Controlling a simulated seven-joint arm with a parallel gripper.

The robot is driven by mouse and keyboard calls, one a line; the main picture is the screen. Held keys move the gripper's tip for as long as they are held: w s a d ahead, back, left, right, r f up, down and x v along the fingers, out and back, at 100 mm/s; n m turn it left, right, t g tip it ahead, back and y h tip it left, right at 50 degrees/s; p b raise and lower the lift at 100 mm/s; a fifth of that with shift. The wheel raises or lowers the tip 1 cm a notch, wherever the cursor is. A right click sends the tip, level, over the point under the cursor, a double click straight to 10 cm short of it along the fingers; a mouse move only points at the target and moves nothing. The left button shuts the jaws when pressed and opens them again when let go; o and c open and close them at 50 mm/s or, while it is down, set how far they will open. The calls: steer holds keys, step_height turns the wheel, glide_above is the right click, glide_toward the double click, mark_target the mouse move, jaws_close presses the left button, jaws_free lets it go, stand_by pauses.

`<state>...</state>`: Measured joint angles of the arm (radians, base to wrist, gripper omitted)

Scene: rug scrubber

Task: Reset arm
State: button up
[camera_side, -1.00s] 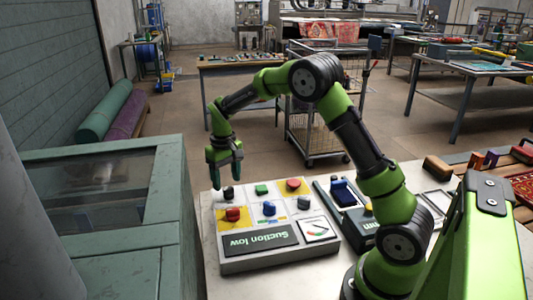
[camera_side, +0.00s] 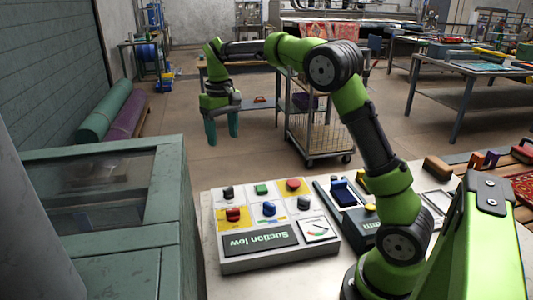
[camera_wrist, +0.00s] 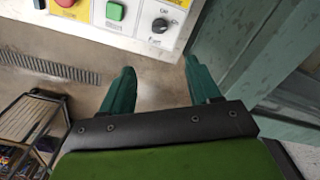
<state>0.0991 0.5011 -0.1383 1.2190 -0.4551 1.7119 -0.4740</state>
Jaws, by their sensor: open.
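My gripper (camera_side: 222,127) is open and empty in the side view, with its teal fingers pointing down. It hangs in the air above and behind the control panel (camera_side: 235,264), apart from it. In the wrist view my gripper (camera_wrist: 157,85) shows its two fingers spread, with floor between them. The panel carries a red knob (camera_side: 233,214), a blue knob (camera_side: 269,209), a green button (camera_side: 262,189), a black knob (camera_side: 228,192) and a red button on yellow (camera_side: 293,185). Its display reads "Suction low". The panel's edge also shows in the wrist view (camera_wrist: 139,26).
A green cabinet with a window (camera_side: 105,185) stands left of the panel. A device with a blue part (camera_side: 344,192) sits right of the panel on the table. A wire cart (camera_side: 316,133) stands on the floor behind. Open floor lies beyond the table.

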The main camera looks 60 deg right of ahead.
steer(key=s+a+r+t+y, duration=0.1)
steer(key=s+a+t, duration=0.2)
steer(key=s, duration=0.9)
steer(key=s+a+t+y, duration=0.1)
steer(key=s+a+t, duration=0.3)
steer(key=s+a, duration=0.5)
steer(key=s, duration=0.3)
steer(key=shift+a+r+m, duration=0.15)
steer(key=shift+r+m, duration=0.25)
